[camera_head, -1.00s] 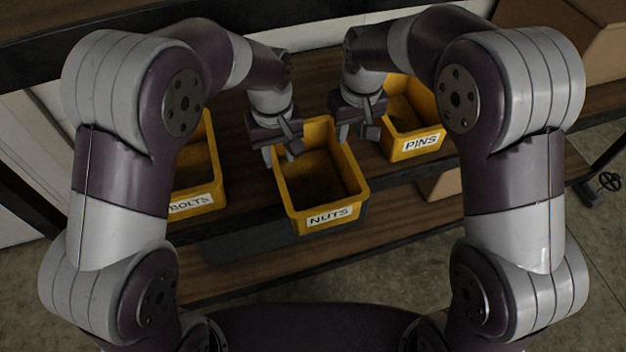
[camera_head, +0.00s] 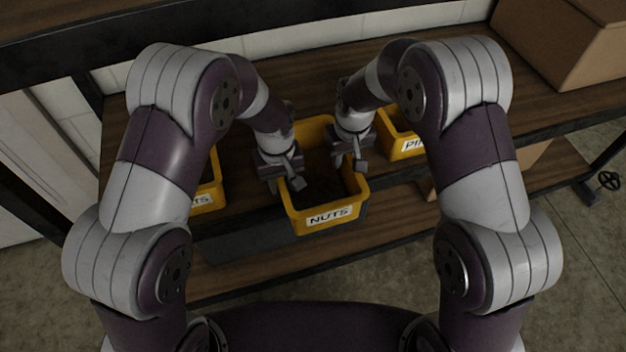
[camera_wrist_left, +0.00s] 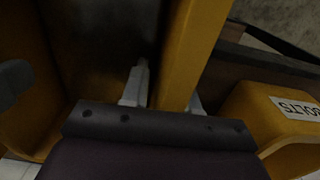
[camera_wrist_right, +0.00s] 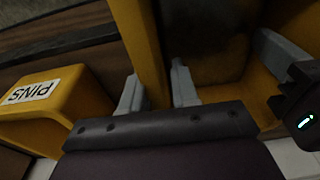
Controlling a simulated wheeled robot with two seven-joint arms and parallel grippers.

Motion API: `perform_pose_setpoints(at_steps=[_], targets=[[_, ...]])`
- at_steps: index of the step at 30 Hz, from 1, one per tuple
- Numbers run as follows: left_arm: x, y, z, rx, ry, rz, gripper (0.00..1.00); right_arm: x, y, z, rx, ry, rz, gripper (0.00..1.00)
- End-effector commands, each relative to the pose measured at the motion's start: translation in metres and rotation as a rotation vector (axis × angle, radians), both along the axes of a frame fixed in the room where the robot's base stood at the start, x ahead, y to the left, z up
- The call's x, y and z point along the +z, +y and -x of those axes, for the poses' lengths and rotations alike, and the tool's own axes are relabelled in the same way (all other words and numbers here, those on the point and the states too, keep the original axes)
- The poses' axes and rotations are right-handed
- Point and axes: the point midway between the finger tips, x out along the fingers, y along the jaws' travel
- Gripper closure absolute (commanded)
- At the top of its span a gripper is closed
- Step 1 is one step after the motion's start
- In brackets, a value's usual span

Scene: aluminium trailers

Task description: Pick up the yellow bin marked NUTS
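The yellow NUTS bin (camera_head: 329,216) stands on the wooden shelf in the middle of the head view, its label facing me. My left gripper (camera_head: 285,184) is at its left wall. In the left wrist view its fingers (camera_wrist_left: 165,95) stand on either side of that wall (camera_wrist_left: 186,55), apart from each other. My right gripper (camera_head: 348,161) is at the right wall. In the right wrist view its fingers (camera_wrist_right: 157,92) likewise stand on either side of the wall (camera_wrist_right: 143,45). Both look open; whether the fingers touch the walls is hard to tell. The bin's interior is dark.
The yellow BOLTS bin (camera_head: 209,192) stands close on the left, partly hidden by my left arm. The yellow PINS bin (camera_head: 402,145) stands close on the right. A cardboard box (camera_head: 560,45) is at the far right. The shelf's front edge (camera_head: 400,178) runs below the bins.

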Motion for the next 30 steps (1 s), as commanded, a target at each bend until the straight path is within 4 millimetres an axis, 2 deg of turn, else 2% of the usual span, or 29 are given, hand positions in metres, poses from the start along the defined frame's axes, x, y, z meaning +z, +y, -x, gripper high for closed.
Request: perform_pose_setpoints(at_steps=[1, 2, 3, 30], targets=[[0.0001, 0.0, 0.0, 0.0, 0.0, 0.0, 0.89, 0.0001, 0.0, 0.0, 0.0, 0.0, 0.0, 0.89], [0.0002, 0.0, -0.0001, 0.0, 0.0, 0.0, 0.98, 0.0001, 0.0, 0.0, 0.0, 0.0, 0.0, 0.98], [0.0002, 0.0, 0.0, 0.0, 0.0, 0.0, 1.0, 0.0002, 0.0, 0.0, 0.0, 0.0, 0.0, 1.0], [0.0007, 0.0003, -0.0001, 0.0, 0.0, 0.0, 1.0, 0.0008, -0.0003, -0.0002, 0.0, -0.001, 0.0, 1.0]])
